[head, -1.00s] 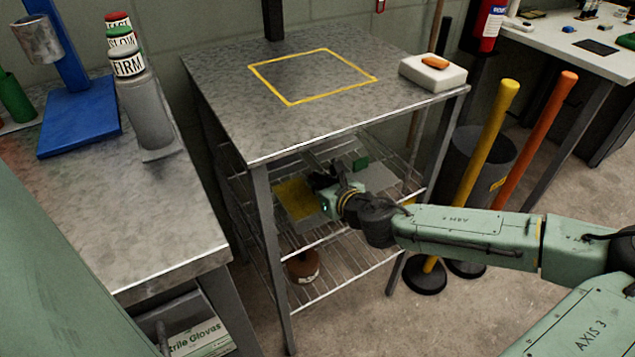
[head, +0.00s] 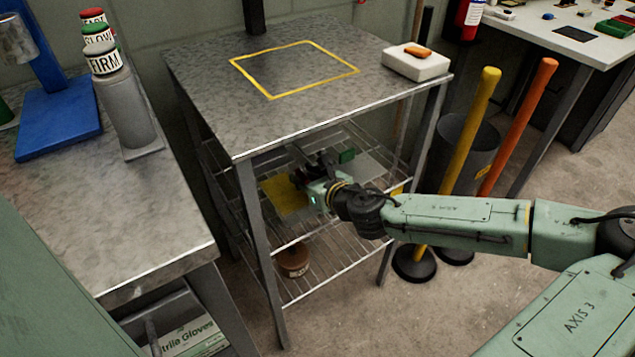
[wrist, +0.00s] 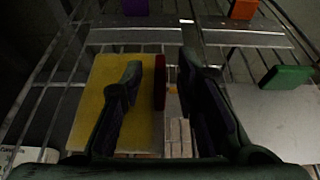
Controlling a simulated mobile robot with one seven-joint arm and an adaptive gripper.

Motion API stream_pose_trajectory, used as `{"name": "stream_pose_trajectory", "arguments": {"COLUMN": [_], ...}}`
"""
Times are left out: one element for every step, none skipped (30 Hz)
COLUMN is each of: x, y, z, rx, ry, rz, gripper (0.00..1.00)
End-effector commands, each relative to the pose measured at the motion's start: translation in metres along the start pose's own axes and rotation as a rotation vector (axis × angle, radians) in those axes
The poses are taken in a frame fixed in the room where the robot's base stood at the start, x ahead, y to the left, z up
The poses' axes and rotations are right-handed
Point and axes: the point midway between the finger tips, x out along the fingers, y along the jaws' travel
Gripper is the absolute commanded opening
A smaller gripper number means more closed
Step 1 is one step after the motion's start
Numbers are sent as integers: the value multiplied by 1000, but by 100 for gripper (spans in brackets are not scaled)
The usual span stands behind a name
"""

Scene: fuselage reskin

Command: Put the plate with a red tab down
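The yellow plate (wrist: 84,124) lies on the wire shelf under the metal table. It also shows in the head view (head: 285,196). Its upright red tab (wrist: 160,83) stands along its right edge. My gripper (wrist: 160,85) reaches into the shelf from the right in the head view (head: 299,166). In the wrist view its two dark fingers are spread, one over the plate and one right of the tab. A visible gap lies on each side of the tab. The gripper hides part of the plate.
A grey plate (wrist: 270,110) with a green tab (wrist: 286,77) lies to the right on the shelf. Purple (wrist: 135,7) and orange (wrist: 243,8) tabs stand farther back. The yellow-taped square (head: 292,70) on the tabletop is empty; a white block (head: 418,66) sits beside it.

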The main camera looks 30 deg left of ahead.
Motion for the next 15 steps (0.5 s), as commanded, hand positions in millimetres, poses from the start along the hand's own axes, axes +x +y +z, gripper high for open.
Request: {"name": "stream_pose_trajectory", "arguments": {"x": [-9, -14, -22, -30, -36, -46, -53, -59, -68, -74, -79, -86, -90, -95, -99], "y": [-2, -2, -2, -2, -3, -2, -2, -2, -2, -2, -2, -2, -2, -2, -1], "z": [-2, -2, -2, -2, -3, -3, -3, -2, -3, -2, -2, -2, -2, -2, -2], "rx": [-1, 0, -1, -1, 0, 0, 0, 0, 0, 0, 1, 1, 0, 0, 0], "ry": [1, 1, 1, 1, 1, 2, 2, 1, 2, 2, 1, 1, 1, 1, 0], "rz": [-4, -4, -5, -6, -6, -5, -6, -6, -6, -6, -6, -5, -5, -5, -3], "gripper": [29, 29, 29, 29, 29, 29, 29, 29, 29, 29, 29, 29, 29, 29, 29]}}
